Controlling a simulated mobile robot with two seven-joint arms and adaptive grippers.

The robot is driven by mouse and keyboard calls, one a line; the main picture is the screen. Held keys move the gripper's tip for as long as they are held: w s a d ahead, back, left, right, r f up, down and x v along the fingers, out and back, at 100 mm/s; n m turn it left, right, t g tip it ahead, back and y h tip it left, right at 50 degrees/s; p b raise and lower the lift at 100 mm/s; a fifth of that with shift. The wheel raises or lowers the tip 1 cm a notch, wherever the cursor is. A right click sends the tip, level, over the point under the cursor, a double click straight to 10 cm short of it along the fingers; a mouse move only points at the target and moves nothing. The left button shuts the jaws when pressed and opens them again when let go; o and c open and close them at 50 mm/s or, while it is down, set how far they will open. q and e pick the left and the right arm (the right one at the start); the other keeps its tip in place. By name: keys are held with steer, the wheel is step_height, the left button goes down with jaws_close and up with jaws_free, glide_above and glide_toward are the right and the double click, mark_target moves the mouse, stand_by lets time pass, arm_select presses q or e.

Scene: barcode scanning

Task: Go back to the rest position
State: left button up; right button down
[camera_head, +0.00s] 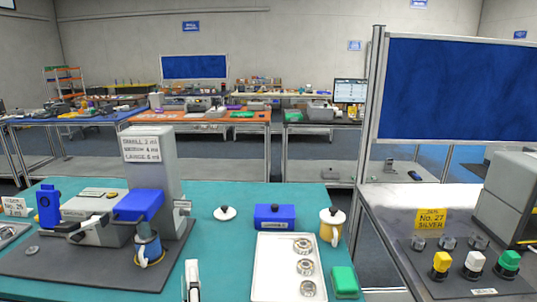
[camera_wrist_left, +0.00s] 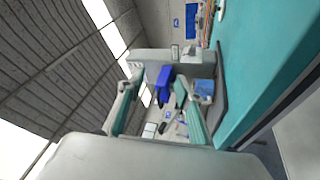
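My left gripper (camera_head: 192,281) shows at the bottom edge of the head view, over the front of the teal table (camera_head: 218,250). In the left wrist view its two fingers (camera_wrist_left: 158,100) stand apart with nothing held between them. Beyond them in that view are the grey machine and its blue parts, at a distance. My right gripper is not in view.
A grey machine (camera_head: 155,165) with a blue head stands left, a blue-and-white cup (camera_head: 148,250) under it.

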arm_select(q)
steer(key=s+d+f+m+g+h, duration=0.1)
steer(key=s+d+f+m+h, duration=0.2)
steer(key=f+m+h, duration=0.5)
steer(key=s+d+f+m+g+h, duration=0.1)
steer(key=s+d+f+m+h, duration=0.2)
steer(key=f+m, duration=0.45)
steer(key=s+a+f+m+g+y, duration=0.1)
steer(key=s+a+f+m+g, duration=0.2)
steer(key=f, duration=0.6)
steer(key=s+a+f+m+g+y, duration=0.1)
steer(key=s+a+f+m+g, duration=0.3)
steer(key=f, duration=0.5)
steer(key=s+a, duration=0.2)
steer(key=s, duration=0.1)
steer(key=shift+s+a+f+g, duration=0.15)
steer(key=shift+s+g, duration=0.25)
